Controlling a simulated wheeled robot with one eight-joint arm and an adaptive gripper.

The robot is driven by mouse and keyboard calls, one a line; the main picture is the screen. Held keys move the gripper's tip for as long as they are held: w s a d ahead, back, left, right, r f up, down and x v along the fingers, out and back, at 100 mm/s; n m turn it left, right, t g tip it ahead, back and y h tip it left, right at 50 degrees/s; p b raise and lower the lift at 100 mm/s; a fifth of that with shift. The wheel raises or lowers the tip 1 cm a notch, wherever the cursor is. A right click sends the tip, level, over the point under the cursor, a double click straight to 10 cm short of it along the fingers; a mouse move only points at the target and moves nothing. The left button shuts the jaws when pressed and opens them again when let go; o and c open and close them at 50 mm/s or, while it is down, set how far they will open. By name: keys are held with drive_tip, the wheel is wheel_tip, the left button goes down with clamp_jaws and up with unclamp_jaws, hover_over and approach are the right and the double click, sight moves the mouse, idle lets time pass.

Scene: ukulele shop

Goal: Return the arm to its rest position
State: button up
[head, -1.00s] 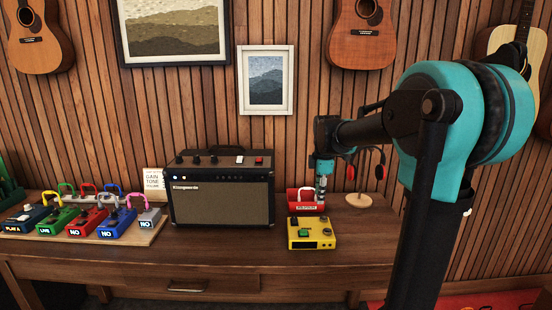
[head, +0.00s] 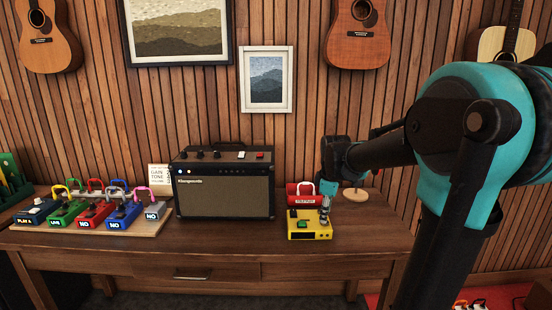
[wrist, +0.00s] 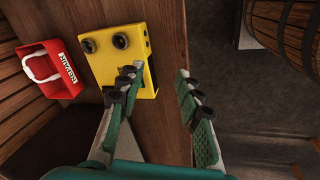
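My gripper (head: 325,209) is at the right end of the wooden table (head: 140,249), by the right edge of the yellow pedal (head: 309,234). In the wrist view my gripper (wrist: 158,75) has its two fingers spread with nothing between them. One finger overlaps the yellow pedal (wrist: 104,66) in that picture; I cannot tell whether it touches. My arm reaches in from the right, angled down toward the table.
A red box with a white handle (head: 293,196) sits behind the yellow pedal. A black amplifier (head: 222,196) stands left of it. A wooden board (head: 145,233) holds several pedals at far left. A round wooden stand (head: 356,195) is behind my gripper. Guitars hang on the wall.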

drive_tip(key=s+d+f+m, duration=0.1)
drive_tip(key=s+f+m, duration=0.6)
drive_tip(key=s, duration=0.3)
drive_tip(key=s+d+f+m+t, duration=0.1)
drive_tip(key=s+f+m, duration=0.5)
drive_tip(key=s, duration=0.4)
drive_tip(key=shift+s+d+f+m, duration=0.15)
drive_tip(key=shift+d+f+m, duration=0.25)
drive_tip(key=shift+f, duration=0.3)
drive_tip(key=shift+a, duration=0.1)
